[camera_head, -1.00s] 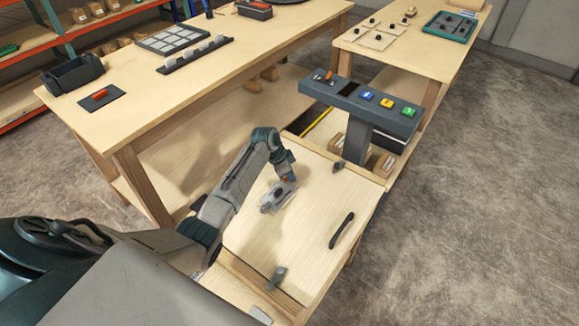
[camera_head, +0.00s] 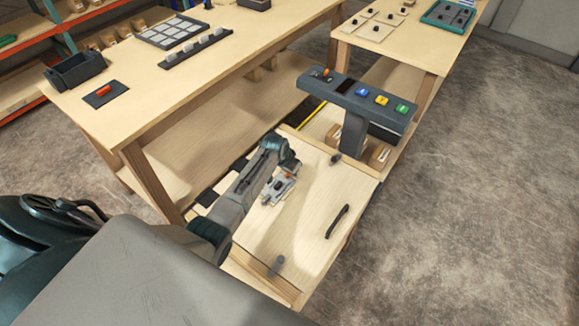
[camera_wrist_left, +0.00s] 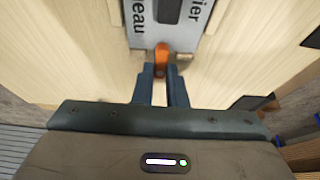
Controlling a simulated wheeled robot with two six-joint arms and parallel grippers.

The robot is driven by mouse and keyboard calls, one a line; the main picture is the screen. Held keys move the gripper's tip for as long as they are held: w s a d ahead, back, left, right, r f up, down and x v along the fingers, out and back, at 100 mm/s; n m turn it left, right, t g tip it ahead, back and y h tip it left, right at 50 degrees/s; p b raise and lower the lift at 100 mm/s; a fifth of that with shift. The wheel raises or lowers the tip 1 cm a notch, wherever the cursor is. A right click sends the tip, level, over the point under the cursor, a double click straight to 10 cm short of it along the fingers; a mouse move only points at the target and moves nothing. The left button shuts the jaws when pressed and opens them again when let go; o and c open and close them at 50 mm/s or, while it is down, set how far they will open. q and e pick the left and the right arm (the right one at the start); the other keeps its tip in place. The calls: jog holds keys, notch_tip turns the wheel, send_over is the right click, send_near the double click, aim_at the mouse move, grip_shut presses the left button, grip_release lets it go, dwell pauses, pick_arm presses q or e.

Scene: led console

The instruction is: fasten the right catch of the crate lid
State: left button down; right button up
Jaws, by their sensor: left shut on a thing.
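The pale wooden crate lid (camera_head: 305,240) lies low in front of me, with a black bar handle (camera_head: 337,221). One dark knob-like piece (camera_head: 335,159) sits at its far edge and another (camera_head: 277,265) at its near edge; I cannot tell whether these catches are fastened. A grey plate (camera_head: 276,192) with printed letters lies on the lid's left part. My left gripper (camera_head: 287,173) is above its far end. In the left wrist view, its narrow fingers (camera_wrist_left: 161,72) are shut on the orange tab (camera_wrist_left: 162,52) at the plate's edge. My right gripper is out of view.
A grey console (camera_head: 358,98) with coloured buttons stands just beyond the lid. A long wooden table (camera_head: 140,125) is at the left, and another (camera_head: 405,52) is at the back right. The floor at the right (camera_head: 480,200) is clear.

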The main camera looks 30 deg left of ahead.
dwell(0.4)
pick_arm(q)
jog(key=c, duration=1.5)
grip_release()
jog(key=shift+o, duration=0.2)
jog(key=b+v, duration=0.1)
jog(key=v, duration=0.9)
jog(key=shift+s+r, duration=0.25)
jog(key=shift+r, duration=0.1)
jog(key=shift+f, duration=0.1)
